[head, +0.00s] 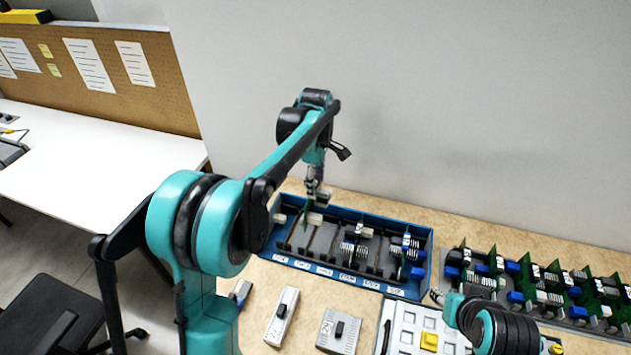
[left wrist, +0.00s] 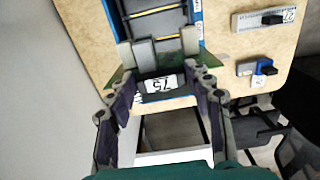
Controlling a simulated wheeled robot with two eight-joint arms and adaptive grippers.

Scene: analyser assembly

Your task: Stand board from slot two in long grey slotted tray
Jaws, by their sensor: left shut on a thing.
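My left gripper (head: 316,188) is over the left end of the blue tray (head: 345,213), shut on a green board (head: 306,211). In the left wrist view the left gripper (left wrist: 165,95) has the board (left wrist: 122,82) between its fingers, with pale grey blocks and a white label on it. The board is at the tray's end; whether its lower edge is still in a slot I cannot tell. The long grey slotted tray (head: 592,328) is at the right, with several green boards standing in it. My right arm is at the lower right; its fingers do not show.
Grey modules (head: 283,316) and (head: 339,331) lie in front of the blue tray. A white panel (head: 408,331) with a yellow part lies near my right arm. A wall stands close behind the bench. A white desk (head: 95,150) is at the left.

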